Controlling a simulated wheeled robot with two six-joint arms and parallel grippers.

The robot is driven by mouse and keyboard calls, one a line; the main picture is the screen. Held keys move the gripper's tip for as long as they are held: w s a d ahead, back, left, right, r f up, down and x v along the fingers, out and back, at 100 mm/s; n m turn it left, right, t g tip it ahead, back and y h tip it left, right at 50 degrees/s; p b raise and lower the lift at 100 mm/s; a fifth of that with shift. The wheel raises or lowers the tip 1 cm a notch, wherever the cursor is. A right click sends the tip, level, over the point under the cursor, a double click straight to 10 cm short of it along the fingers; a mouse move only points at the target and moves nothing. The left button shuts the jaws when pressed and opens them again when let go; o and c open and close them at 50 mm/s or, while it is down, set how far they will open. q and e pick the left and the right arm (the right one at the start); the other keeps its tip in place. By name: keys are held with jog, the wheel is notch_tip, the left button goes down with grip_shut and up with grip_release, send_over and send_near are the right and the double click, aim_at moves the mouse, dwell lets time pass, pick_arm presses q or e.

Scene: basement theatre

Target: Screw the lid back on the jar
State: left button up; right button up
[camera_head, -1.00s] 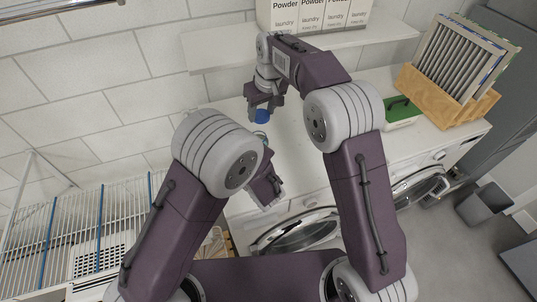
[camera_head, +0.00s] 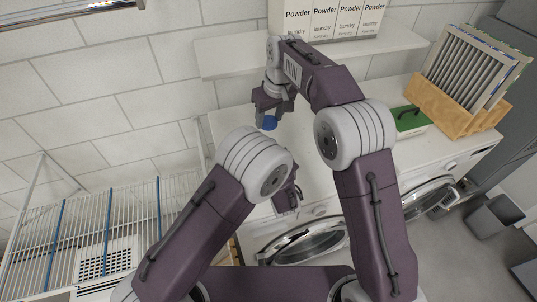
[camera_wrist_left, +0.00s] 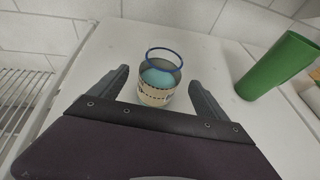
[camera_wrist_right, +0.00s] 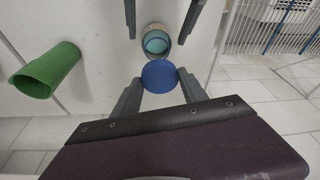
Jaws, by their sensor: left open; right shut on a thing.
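My right gripper (camera_head: 268,108) is shut on a blue round lid (camera_head: 269,124) and holds it above the white counter. The lid (camera_wrist_right: 159,76) shows between its fingers in the right wrist view. An open glass jar (camera_wrist_left: 157,86) with a blue rim, tan label and blue-green contents stands on the counter. My left gripper (camera_wrist_left: 158,88) is open, its fingers on either side of the jar with visible gaps. In the right wrist view the jar (camera_wrist_right: 156,42) appears just beyond the lid, apart from it. In the head view my left arm hides the jar.
A green cup (camera_wrist_left: 278,66) stands on the counter near the jar. Powder boxes (camera_head: 325,20) stand on the shelf (camera_head: 225,66) above. A wire rack (camera_head: 85,225) is at the left.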

pick_arm(q)
jog(key=x, duration=0.7)
jog(key=shift+w+f, duration=0.15)
grip_shut()
pick_arm(e)
jog(key=shift+f, duration=2.5)
